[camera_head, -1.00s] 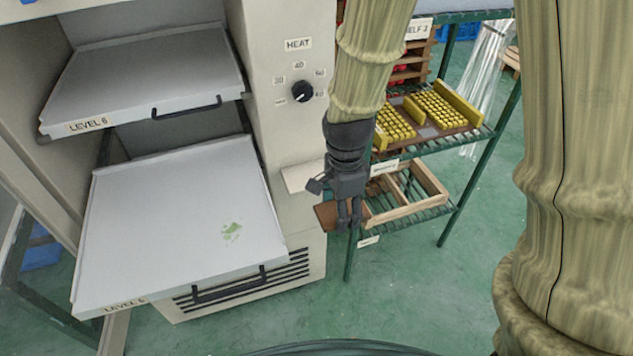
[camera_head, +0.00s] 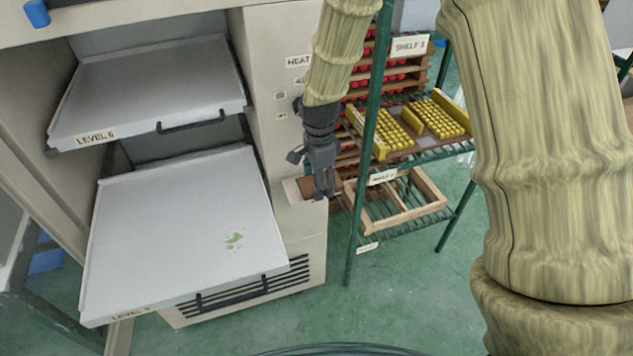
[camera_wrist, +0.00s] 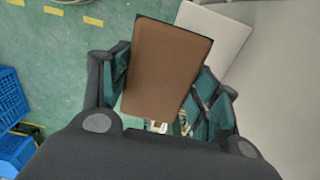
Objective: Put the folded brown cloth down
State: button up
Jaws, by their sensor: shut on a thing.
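My gripper (camera_head: 323,190) points down in front of the cabinet's right side in the head view. It is shut on the folded brown cloth (camera_wrist: 166,68), a flat brown rectangle that shows clearly between the fingers in the wrist view. In the head view only part of the cloth (camera_head: 308,186) shows, behind and beside the fingertips. A small pale ledge (camera_head: 291,190) sticks out from the cabinet close to the cloth; it also shows in the wrist view (camera_wrist: 222,32), beyond the cloth's upper right. I cannot tell whether the cloth touches the ledge.
Two grey trays stick out of the cabinet at left, the upper (camera_head: 150,90) and the lower (camera_head: 170,225), which has green smears. A green rack (camera_head: 352,235) with yellow pieces and a wooden frame (camera_head: 435,185) stands at right. Blue crates (camera_wrist: 10,95) lie on the floor.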

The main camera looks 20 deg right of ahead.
jog(key=shift+w, duration=0.2)
jog(key=shift+w+f+p, duration=0.65)
jog(key=shift+f, duration=0.25)
jog(key=shift+f+p, duration=0.5)
jog(key=shift+f, duration=0.25)
jog(key=shift+f, duration=0.4)
jog(key=o, duration=1.1)
jog(key=shift+o, duration=0.2)
jog(key=shift+r+b, duration=0.1)
jog(key=shift+b, duration=0.25)
jog(key=shift+w+a+r+b, duration=0.15)
jog(key=shift+r+b, duration=0.55)
jog(key=shift+r, duration=2.05)
jog(key=shift+s+a+r+b, duration=0.15)
jog(key=shift+r+b, duration=0.55)
jog(key=shift+r, duration=2.05)
